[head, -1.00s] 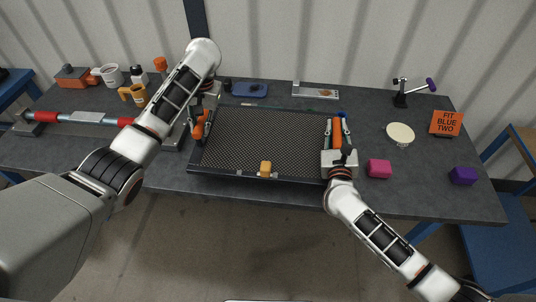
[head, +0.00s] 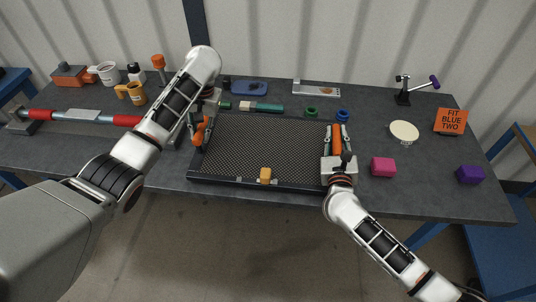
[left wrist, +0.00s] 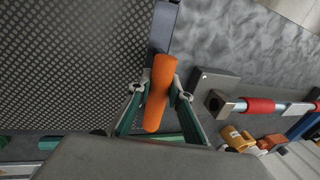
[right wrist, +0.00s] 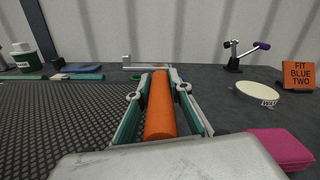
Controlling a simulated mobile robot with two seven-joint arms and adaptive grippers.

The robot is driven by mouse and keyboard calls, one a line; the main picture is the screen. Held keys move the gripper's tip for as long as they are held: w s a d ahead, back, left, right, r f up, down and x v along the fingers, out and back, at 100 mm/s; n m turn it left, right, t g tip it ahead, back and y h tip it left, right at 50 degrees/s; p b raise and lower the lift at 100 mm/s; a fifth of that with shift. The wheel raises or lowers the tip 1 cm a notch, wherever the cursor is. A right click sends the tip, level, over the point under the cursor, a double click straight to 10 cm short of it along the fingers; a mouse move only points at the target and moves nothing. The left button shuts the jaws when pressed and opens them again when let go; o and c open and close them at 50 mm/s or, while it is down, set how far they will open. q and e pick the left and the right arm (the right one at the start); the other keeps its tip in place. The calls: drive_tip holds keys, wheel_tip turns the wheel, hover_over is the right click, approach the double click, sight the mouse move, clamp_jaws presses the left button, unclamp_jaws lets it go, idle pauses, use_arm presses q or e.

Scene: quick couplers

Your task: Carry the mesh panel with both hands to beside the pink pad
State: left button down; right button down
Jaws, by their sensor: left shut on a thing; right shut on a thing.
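The mesh panel (head: 262,145) is a wide dark perforated sheet in a black frame, with an orange handle at each side and a yellow-orange clip (head: 265,175) on its near edge. My left gripper (head: 199,130) is shut on the left handle, which shows in the left wrist view (left wrist: 161,90). My right gripper (head: 338,143) is shut on the right handle, which shows in the right wrist view (right wrist: 159,106). The panel lies roughly level along the table's front; whether it touches the table I cannot tell. The pink pad (head: 383,167) is a block just right of my right gripper.
Behind the panel are a green-handled tool (head: 262,107), a green ring (head: 311,112) and a blue ring (head: 342,115). A cream disc (head: 404,131), a purple block (head: 470,174) and an orange sign (head: 451,121) stand right. A red-ended bar (head: 82,116) lies left.

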use_arm(q)
drive_tip(key=shift+f+b, duration=0.3)
drive_tip(key=shift+f, duration=0.2)
use_arm(e)
drive_tip(key=shift+f, duration=0.4)
use_arm(q)
drive_tip(key=c, duration=1.8)
unclamp_jaws()
drive_tip(key=shift+c, duration=0.2)
use_arm(e)
drive_tip(key=c, duration=1.8)
unclamp_jaws()
use_arm(q)
drive_tip(key=shift+s+r, duration=0.1)
drive_tip(key=shift+s, duration=0.05)
use_arm(e)
drive_tip(key=shift+s, duration=0.1)
use_arm(q)
drive_tip(key=v, duration=0.5)
drive_tip(key=shift+d+r, duration=0.2)
drive_tip(key=shift+r, duration=0.1)
drive_tip(key=shift+v, duration=0.85)
drive_tip(key=shift+a+r, duration=0.1)
use_arm(e)
drive_tip(key=s, duration=0.8)
drive_tip(key=s+a, duration=0.1)
drive_tip(key=s, duration=0.3)
drive_tip(key=shift+a, duration=0.1)
use_arm(q)
drive_tip(key=shift+s, duration=0.1)
